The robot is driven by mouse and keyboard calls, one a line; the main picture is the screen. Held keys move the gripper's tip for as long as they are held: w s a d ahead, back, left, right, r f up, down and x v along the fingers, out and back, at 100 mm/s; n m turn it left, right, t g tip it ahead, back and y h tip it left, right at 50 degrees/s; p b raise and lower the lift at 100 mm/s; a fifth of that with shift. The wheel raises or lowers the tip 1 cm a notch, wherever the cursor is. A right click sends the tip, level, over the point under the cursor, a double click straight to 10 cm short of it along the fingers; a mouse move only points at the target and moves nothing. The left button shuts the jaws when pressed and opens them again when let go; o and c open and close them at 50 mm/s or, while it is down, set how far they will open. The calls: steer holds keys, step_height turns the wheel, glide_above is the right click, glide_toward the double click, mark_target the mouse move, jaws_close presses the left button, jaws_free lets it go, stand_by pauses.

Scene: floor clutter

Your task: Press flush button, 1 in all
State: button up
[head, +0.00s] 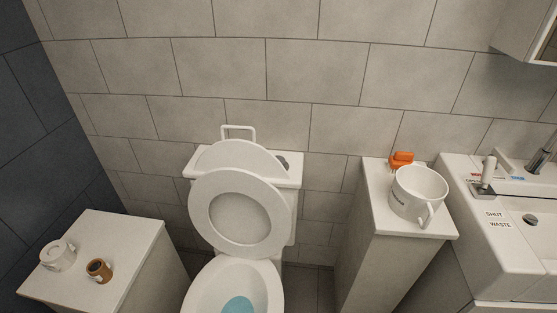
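The white toilet (291,229) stands at the middle of the head view against the tiled wall. Its lid (235,158) and seat ring (206,211) are both raised and lean back against the tank. On the tank top (210,154), a small grey round part that looks like the flush button (282,163) shows at the right, beside the lid's edge. The lid hides much of the tank top, and the button's details are too small to tell. Blue water shows in the open bowl. My gripper is not in view.
A low white cabinet (120,240) at left holds a white cup (57,255) and a brown cup (99,270). A narrow cabinet (372,178) at right holds a large white mug (418,190) and an orange object (401,161). A sink (500,245) is at far right.

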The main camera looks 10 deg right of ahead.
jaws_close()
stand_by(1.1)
